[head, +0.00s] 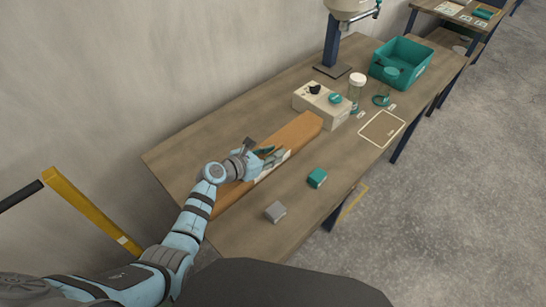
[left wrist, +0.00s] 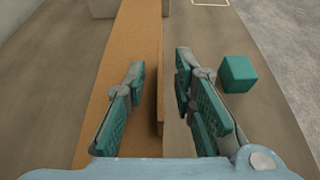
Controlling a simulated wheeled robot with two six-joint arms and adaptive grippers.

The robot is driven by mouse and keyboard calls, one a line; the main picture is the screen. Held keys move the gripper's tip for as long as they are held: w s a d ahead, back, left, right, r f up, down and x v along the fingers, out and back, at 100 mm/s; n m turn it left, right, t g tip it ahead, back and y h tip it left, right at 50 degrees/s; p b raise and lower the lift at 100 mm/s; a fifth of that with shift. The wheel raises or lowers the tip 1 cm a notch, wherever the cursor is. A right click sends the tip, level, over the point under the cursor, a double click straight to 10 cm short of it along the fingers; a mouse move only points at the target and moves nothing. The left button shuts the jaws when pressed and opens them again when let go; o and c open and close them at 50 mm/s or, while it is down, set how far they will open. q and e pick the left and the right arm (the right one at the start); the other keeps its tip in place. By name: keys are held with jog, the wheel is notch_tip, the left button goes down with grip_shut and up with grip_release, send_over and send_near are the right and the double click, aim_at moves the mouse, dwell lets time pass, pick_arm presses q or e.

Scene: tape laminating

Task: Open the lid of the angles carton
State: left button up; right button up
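The long brown carton (head: 298,132) lies on the wooden table, running from near my left forearm towards the white box. Its near long side carries a pale patch beside my gripper. It also shows in the left wrist view (left wrist: 125,60) as a long brown strip with a raised edge on its right side. My left gripper (head: 274,154) is over the carton's middle. In the left wrist view its teal-padded fingers are apart, one on each side of that edge, with visible gaps. Whether the lid is lifted is hard to tell. My right gripper is out of view.
A teal block (head: 317,178) and a grey block (head: 275,212) lie near the table's front edge. A wall is behind.

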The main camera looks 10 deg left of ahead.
pick_arm(q)
jog(key=shift+w+d, duration=0.1)
jog(key=shift+d, duration=0.05)
jog(key=shift+c, duration=0.4)
grip_shut()
jog(key=shift+r, duration=0.1)
